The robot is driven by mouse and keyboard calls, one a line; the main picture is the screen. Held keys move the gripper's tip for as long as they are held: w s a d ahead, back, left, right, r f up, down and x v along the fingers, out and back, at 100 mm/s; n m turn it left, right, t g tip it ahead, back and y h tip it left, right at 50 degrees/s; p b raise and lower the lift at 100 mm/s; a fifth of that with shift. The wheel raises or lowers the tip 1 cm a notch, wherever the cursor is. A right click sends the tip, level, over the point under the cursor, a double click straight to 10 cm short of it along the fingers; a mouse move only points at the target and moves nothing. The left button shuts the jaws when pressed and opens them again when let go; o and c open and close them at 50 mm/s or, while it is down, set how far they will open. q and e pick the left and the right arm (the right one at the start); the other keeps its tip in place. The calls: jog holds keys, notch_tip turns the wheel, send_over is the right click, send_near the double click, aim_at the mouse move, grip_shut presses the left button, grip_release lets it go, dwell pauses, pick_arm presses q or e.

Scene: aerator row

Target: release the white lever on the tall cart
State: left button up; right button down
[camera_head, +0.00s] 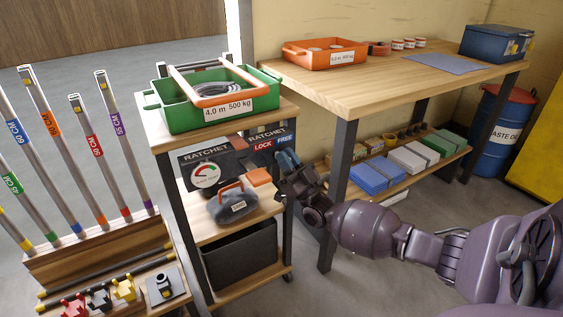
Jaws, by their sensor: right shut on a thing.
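The tall cart (173,186) stands left of centre, with dark posts and wooden shelves. Its dark ratchet panel (232,158) carries a round gauge (205,175) and the words RATCHET, LOCK and FREE. My right gripper (286,160) is at the panel's right end, just below the FREE label. It is shut, with its bluish fingers at the panel. I cannot make out the white lever; the fingers hide what they grip. An orange piece (258,177) shows just left of the gripper. My left gripper is not in view.
A green tray (180,117) with an orange handle sits on the cart top. A grey weight (232,205) and a black bin (240,255) are below. The workbench (365,92) stands close right of my gripper. A rack of rods (100,250) is left.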

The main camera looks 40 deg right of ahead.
jog(key=shift+d+f+n+y, duration=0.15)
jog(key=shift+n+y, duration=0.35)
jog(key=shift+y, duration=0.7)
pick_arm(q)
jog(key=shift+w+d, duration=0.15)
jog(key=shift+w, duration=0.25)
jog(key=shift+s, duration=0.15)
pick_arm(e)
jog(key=shift+d, duration=0.1)
jog(key=c, duration=1.4)
grip_release()
jog(key=shift+c, duration=0.2)
jog(key=v, duration=1)
jog(key=shift+s, duration=0.4)
jog(key=shift+d+f, duration=0.1)
